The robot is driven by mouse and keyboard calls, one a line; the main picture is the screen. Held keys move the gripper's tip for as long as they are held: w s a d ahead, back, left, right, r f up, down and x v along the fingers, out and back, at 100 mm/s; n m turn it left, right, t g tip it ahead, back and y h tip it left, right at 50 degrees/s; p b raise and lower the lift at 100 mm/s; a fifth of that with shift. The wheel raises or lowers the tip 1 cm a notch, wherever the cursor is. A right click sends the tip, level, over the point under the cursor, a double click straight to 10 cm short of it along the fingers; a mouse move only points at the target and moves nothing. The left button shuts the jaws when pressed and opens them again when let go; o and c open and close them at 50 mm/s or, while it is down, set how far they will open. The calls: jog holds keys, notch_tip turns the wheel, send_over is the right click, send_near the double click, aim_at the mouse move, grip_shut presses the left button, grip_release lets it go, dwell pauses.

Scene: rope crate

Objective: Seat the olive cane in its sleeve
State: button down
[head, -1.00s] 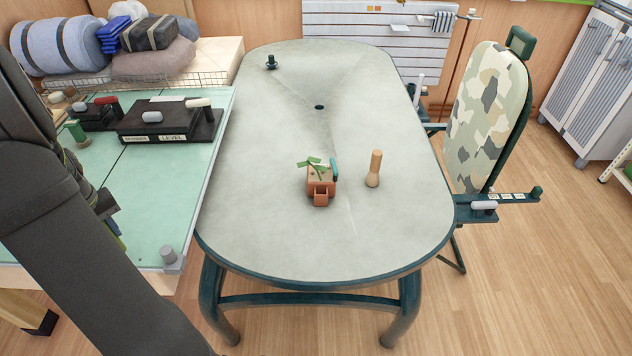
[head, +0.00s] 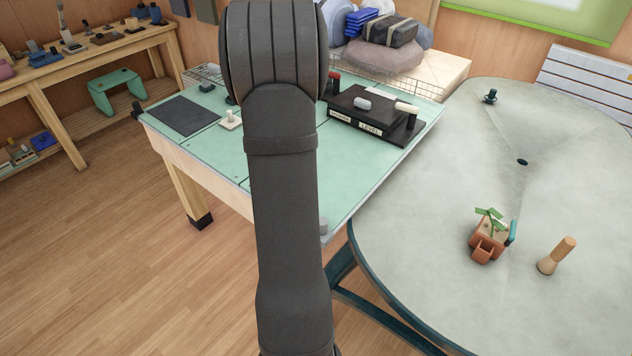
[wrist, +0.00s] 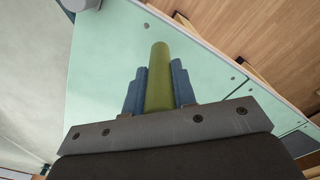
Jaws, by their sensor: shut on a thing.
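The olive cane (wrist: 159,80) is between the two blue fingers of my gripper (wrist: 159,88) in the wrist view. My gripper is shut on it, and the cane's rounded end points away from the wrist over the pale green table top. How far the cane is above the table I cannot tell. In the head view my arm hides the gripper and the cane. I cannot make out the sleeve for the cane in either view.
The green-topped table (head: 375,165) carries a black box marked LEVEL (head: 372,112). To the right, a grey oval table (head: 430,240) holds a terracotta planter (head: 487,247) and a wooden peg (head: 556,256). A grey corner knob (wrist: 80,4) shows in the wrist view.

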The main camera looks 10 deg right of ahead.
jog(key=s+d+f+m, duration=0.1)
jog(key=s+d+m, duration=0.15)
jog(key=d, duration=0.95)
jog(key=s+d+f+m, duration=0.15)
jog(key=s+d, duration=0.25)
jog(key=d, duration=0.8)
jog(key=s+d+f+m, duration=0.2)
jog(key=s+d+m, duration=0.5)
jog(key=s+d, duration=1.1)
jog(key=shift+s+d+f, duration=0.25)
jog(key=shift+d+f, duration=0.15)
jog(key=shift+d, duration=0.55)
send_near(493, 235)
jog(key=shift+s+a+f, duration=1.25)
jog(key=shift+a+f, duration=0.05)
jog(key=shift+a, duration=0.15)
jog(key=shift+f, duration=1.85)
